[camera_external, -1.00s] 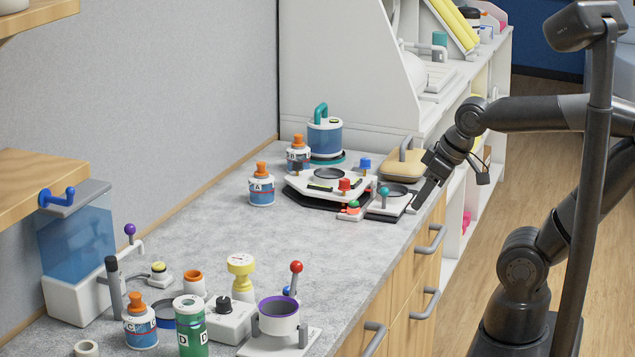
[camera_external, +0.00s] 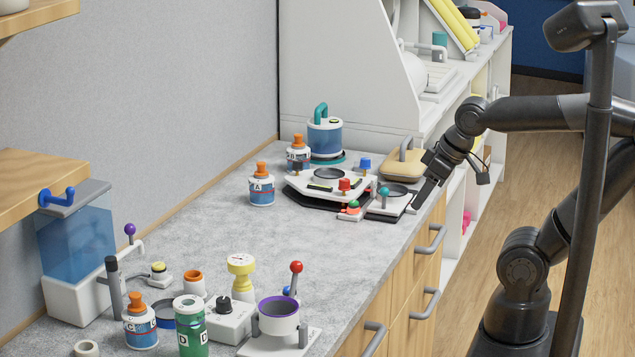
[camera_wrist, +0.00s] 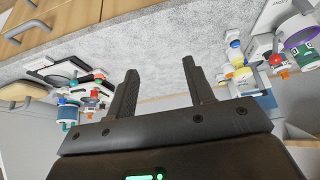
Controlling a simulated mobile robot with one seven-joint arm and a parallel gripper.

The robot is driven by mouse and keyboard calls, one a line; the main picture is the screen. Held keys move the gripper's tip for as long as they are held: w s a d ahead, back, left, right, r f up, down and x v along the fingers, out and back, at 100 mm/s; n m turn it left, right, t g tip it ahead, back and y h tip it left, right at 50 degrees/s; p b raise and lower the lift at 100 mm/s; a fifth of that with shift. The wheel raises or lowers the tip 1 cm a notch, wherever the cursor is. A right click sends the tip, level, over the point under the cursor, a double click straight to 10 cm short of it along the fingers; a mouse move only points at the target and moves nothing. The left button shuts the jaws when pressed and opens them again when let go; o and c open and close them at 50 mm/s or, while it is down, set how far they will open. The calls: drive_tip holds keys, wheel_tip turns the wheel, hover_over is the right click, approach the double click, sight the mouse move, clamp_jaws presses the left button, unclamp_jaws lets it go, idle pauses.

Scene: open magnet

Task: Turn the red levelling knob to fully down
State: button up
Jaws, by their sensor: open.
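The red levelling knob (camera_external: 344,185) stands on the white levelling platform (camera_external: 322,193), at its front right part, in the external view. A blue knob (camera_external: 365,164) stands at the platform's back right. My gripper (camera_external: 418,204) is to the right of the platform, by the counter's front edge, apart from the red knob. In the wrist view my gripper (camera_wrist: 158,68) is open, with nothing between its fingers.
A small white stand with a teal knob (camera_external: 384,191) sits between the platform and my gripper. A small red-and-green part (camera_external: 353,207) lies in front of the platform. Bottle A (camera_external: 261,186) stands to its left. The counter's middle (camera_external: 230,228) is clear.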

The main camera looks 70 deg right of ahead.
drive_tip(key=w+d+r+n+g+h, duration=0.1)
drive_tip(key=w+d+r+n, duration=0.15)
drive_tip(key=w, duration=0.25)
drive_tip(key=w+d+r+n+g, duration=0.1)
drive_tip(key=w+d+r+n, duration=0.15)
drive_tip(key=w, duration=0.35)
drive_tip(key=n+g+y, duration=0.1)
drive_tip(key=n+g, duration=0.2)
drive_tip(key=n, duration=1)
hover_over(345, 180)
wheel_tip(345, 180, down, 8)
wheel_tip(345, 180, down, 10)
drive_tip(key=shift+r, duration=0.1)
drive_tip(key=shift+c, duration=0.2)
drive_tip(key=c, duration=1)
